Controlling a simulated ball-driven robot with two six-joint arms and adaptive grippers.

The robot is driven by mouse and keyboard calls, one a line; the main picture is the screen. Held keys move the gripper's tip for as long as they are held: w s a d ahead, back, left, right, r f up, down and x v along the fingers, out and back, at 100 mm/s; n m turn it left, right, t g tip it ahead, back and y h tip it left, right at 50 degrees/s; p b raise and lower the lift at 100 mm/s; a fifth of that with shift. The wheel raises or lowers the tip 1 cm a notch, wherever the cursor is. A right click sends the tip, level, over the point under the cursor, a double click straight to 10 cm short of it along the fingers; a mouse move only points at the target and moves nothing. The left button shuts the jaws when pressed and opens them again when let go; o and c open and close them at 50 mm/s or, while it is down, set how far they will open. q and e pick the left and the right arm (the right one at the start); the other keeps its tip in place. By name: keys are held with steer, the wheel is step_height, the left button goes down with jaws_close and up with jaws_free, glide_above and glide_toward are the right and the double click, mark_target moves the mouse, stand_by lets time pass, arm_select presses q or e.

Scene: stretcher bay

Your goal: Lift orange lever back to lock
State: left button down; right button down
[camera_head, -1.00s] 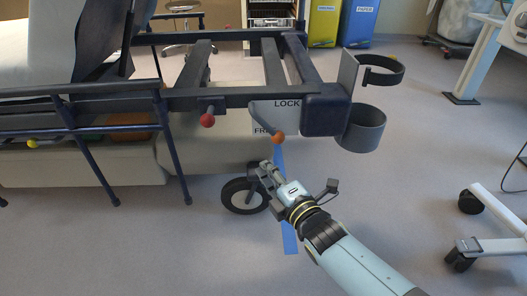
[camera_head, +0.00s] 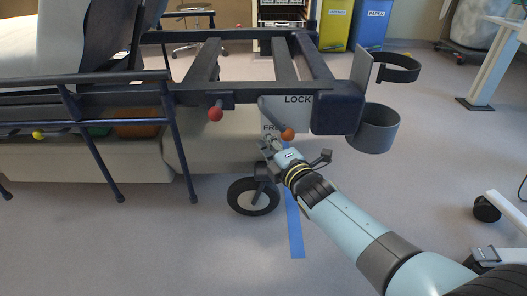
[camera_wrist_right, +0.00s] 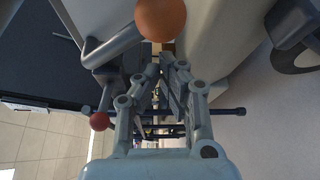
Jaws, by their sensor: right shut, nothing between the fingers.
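The orange lever's round knob (camera_head: 287,134) shows at the stretcher's corner, on a grey arm slanting down to the right, near the FREE label and below the LOCK label (camera_head: 298,99). In the right wrist view the orange knob (camera_wrist_right: 160,18) is large at the top middle, beyond the fingers. My right gripper (camera_head: 266,143) is shut and empty, a little below and left of the knob in the head view. It also shows in the wrist view (camera_wrist_right: 170,66). I cannot tell whether it touches the lever. My left gripper is not in view.
A red knob (camera_head: 215,114) sticks out on the stretcher frame left of the lever. A grey cup holder (camera_head: 374,130) is at the corner's right. A caster wheel (camera_head: 253,197) stands below. Blue tape (camera_head: 295,228) runs along open floor.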

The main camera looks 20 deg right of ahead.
steer(key=shift+s+d+r, duration=0.1)
steer(key=shift+d+r, duration=0.05)
steer(key=shift+d, duration=0.55)
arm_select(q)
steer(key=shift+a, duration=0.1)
